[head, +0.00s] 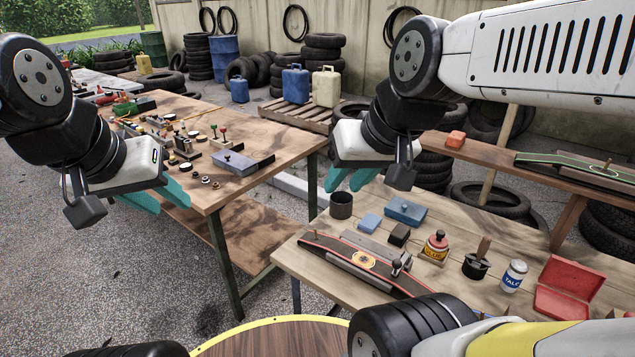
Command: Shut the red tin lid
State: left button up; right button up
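The red tin (560,304) stands on the wooden bench at the right of the head view. Its lid (573,278) is raised and leans back, so the tin is open. My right gripper (349,182) hangs above the back left part of this bench, well to the left of the tin. Its teal fingers are apart, with nothing seen between them. My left gripper (157,203) is at the near left edge of the other table, far from the tin. Its teal fingers also look apart and empty.
A long clamped strip (362,262) lies along the bench front. My own arm parts cover the area in front of the tin.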

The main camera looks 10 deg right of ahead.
aim_at(573, 279)
jog(key=z, duration=2.45)
jog(key=i+j+z, duration=0.1)
jog(key=z, duration=0.3)
jog(key=j+z, duration=0.1)
jog(key=z, duration=0.3)
jog(key=i+j+z, duration=0.1)
jog(key=z, duration=0.3)
jog(key=l+u, duration=0.2)
jog(key=l, duration=0.15)
jog(key=j+z, duration=0.25)
jog(key=j, duration=0.2)
